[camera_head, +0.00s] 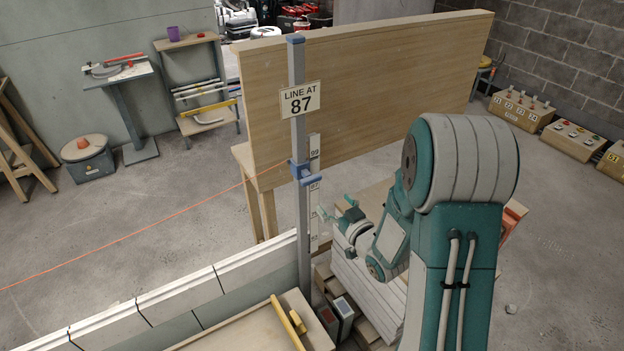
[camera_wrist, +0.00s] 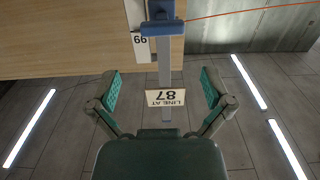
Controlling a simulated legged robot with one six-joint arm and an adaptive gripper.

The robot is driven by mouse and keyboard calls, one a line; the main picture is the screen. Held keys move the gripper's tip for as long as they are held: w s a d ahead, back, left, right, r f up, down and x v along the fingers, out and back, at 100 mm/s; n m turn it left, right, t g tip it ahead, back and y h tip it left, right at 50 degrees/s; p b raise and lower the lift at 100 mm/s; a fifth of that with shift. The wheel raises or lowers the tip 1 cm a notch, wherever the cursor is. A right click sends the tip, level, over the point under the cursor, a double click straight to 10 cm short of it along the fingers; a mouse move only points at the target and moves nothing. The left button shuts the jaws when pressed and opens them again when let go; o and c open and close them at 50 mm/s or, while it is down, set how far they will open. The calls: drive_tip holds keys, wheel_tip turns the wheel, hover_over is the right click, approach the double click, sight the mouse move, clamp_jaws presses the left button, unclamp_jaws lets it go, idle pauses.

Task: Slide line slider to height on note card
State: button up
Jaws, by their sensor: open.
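The grey upright pole (camera_head: 301,240) stands at the end of a low block wall. The blue line slider (camera_head: 305,173) sits on it, with its lip just above the 87 label and below the 99 label of the white scale strip (camera_head: 314,225). The note card (camera_head: 301,99) near the pole top reads "LINE AT 87". My gripper (camera_head: 335,207) is open and empty, low and to the right of the slider. In the wrist view, the slider (camera_wrist: 164,27) is at the top, beyond the open fingers (camera_wrist: 160,76); the card (camera_wrist: 165,97) appears upside down between them.
An orange line (camera_head: 130,232) runs left from the slider. A wooden panel (camera_head: 370,80) stands behind the pole. The block wall (camera_head: 170,300) and a board with a yellow handle (camera_head: 288,322) are in front. Stacked pale slabs (camera_head: 370,295) lie under my gripper.

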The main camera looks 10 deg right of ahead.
sight(312, 182)
drive_tip(key=x, duration=0.9)
drive_tip(key=shift+s+a, duration=0.1)
drive_tip(key=shift+a, duration=0.15)
drive_tip(key=shift+w+a, duration=0.1)
drive_tip(key=shift+w, duration=0.6)
